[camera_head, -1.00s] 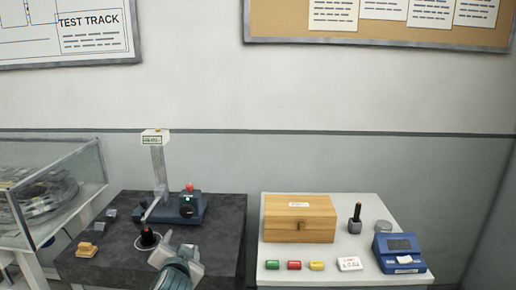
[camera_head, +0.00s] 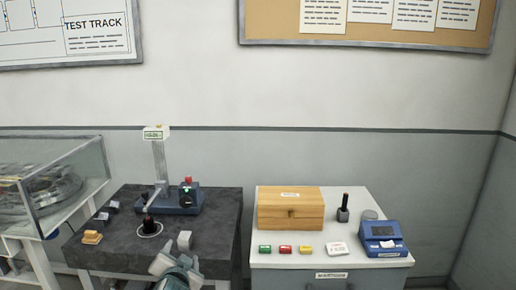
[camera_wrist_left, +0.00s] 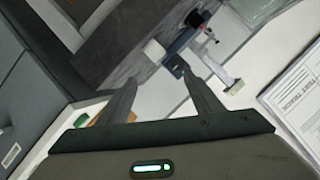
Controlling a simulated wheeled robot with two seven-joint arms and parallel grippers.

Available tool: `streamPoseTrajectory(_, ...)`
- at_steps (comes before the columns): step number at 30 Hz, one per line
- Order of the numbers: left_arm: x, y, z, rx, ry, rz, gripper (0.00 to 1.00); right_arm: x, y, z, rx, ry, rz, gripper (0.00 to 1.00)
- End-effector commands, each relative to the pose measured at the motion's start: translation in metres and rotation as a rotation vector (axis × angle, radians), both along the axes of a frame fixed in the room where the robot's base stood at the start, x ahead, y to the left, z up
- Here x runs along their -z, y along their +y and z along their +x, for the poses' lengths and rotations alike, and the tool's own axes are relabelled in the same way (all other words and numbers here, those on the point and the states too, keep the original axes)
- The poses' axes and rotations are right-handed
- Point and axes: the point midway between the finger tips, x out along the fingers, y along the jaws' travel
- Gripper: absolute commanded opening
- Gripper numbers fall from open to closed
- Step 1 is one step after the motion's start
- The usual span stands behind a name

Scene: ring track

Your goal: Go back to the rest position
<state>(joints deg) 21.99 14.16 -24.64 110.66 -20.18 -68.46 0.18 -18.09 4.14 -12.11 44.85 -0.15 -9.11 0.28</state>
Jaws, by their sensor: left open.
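My left gripper (camera_head: 176,261) is low in the head view, in front of the dark table (camera_head: 218,225). In the left wrist view its two fingers (camera_wrist_left: 160,82) stand apart with nothing held between them. A pale block-like thing (camera_head: 185,240) shows just beyond the gripper at the table's front; the wrist view also shows a pale block (camera_wrist_left: 154,50) beyond the fingers. A blue-grey test stand (camera_head: 182,206) with an upright post is farther back, apart from the gripper. My right gripper is not in view.
A black knob-like piece on a round base (camera_head: 149,228) and an orange block (camera_head: 92,237) are on the dark table. The white cabinet (camera_head: 345,252) bears a wooden box (camera_head: 290,210), small coloured blocks and a blue device (camera_head: 382,239). A glass case (camera_head: 62,175) stands left.

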Motion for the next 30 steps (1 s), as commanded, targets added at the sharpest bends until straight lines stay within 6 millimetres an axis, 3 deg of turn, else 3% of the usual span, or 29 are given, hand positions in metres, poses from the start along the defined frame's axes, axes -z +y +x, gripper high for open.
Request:
streamPoseTrajectory(7, 0.049, -0.001, -0.001, 0.014, 0.061, -0.013, 0.6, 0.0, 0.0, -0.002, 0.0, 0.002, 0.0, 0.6)
streamPoseTrajectory(14, 0.125, -0.001, -0.011, 0.032, 0.151, -0.04, 0.6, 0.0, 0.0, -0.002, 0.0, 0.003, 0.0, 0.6)
streamPoseTrajectory(17, 0.175, -0.002, -0.023, 0.042, 0.21, -0.06, 0.6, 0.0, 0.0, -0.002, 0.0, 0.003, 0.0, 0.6)
streamPoseTrajectory(23, 0.293, -0.001, -0.07, 0.056, 0.346, -0.122, 0.6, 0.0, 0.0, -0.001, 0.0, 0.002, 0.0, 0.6)
streamPoseTrajectory(30, 0.419, -0.001, -0.155, 0.05, 0.493, -0.207, 0.6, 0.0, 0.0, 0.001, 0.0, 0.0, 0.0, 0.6)
